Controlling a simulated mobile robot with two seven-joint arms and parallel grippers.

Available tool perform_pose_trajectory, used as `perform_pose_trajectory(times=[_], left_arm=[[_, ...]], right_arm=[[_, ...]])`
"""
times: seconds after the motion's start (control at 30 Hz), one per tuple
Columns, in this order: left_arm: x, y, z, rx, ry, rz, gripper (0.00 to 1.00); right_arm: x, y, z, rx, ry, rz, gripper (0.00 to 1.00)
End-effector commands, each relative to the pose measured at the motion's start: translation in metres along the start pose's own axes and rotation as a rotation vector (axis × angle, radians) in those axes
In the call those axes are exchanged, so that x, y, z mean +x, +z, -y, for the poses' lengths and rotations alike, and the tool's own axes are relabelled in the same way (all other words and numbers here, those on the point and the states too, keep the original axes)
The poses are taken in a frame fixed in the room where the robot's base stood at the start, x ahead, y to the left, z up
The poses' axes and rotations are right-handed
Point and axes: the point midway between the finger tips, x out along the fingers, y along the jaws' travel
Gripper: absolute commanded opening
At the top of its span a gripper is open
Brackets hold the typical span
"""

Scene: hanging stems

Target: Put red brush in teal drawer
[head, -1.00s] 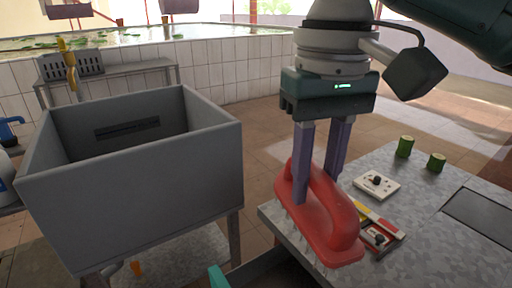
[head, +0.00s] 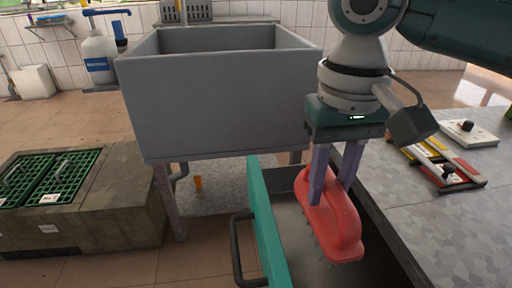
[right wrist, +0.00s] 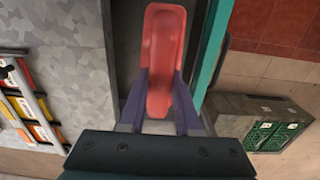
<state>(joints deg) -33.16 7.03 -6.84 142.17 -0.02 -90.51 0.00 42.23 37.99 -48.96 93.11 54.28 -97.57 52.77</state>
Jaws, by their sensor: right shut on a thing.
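My right gripper (head: 336,184) is shut on the red brush (head: 335,222), bristles down. In the head view it holds the brush over the open teal drawer, whose teal front (head: 267,225) with a dark handle stands out from the counter. The drawer's grey inside (head: 300,250) shows around the brush. In the right wrist view the brush (right wrist: 162,60) lies between the two purple fingers, with the teal front (right wrist: 212,50) to its right. I cannot tell how far the brush is above the drawer floor. My left gripper is not in view.
The grey metal counter (head: 460,220) at right bears a white switch plate (head: 468,133) and a rack of coloured pieces (head: 440,165). A grey sink (head: 225,100) stands behind the drawer. A concrete block with green grates (head: 50,178) sits at left on the tiled floor.

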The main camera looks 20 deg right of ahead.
Motion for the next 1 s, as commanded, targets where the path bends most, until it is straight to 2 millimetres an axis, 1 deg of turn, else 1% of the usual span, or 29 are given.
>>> perform_pose_trajectory(times=[0.03, 0.1, 0.2, 0.37, 0.53, 0.6, 0.83, 0.97, 1.0], left_arm=[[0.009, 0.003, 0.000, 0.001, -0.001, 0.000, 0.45], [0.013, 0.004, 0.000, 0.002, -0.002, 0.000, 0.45], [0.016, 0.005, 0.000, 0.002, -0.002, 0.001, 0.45], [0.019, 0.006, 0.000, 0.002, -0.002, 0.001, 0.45], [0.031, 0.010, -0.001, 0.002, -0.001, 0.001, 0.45], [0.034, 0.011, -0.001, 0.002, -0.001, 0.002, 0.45], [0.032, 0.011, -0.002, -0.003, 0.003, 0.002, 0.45], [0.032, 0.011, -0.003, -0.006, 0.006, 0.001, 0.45], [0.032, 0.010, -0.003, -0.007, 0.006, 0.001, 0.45]], right_arm=[[0.017, 0.000, 0.000, 0.001, 0.001, 0.001, 0.00], [0.030, 0.000, 0.000, 0.000, 0.000, 0.001, 0.00], [0.041, 0.000, 0.001, -0.001, -0.001, 0.000, 0.00], [0.051, 0.000, 0.000, -0.001, 0.000, 0.000, 0.00], [0.079, 0.000, 0.000, 0.000, 0.001, 0.001, 0.00], [0.087, 0.000, 0.000, 0.000, 0.000, 0.000, 0.00], [0.086, 0.000, 0.001, -0.001, -0.001, -0.002, 0.00], [0.089, 0.000, 0.001, -0.001, -0.001, -0.001, 0.00], [0.089, 0.000, 0.001, -0.001, 0.000, -0.001, 0.34]])
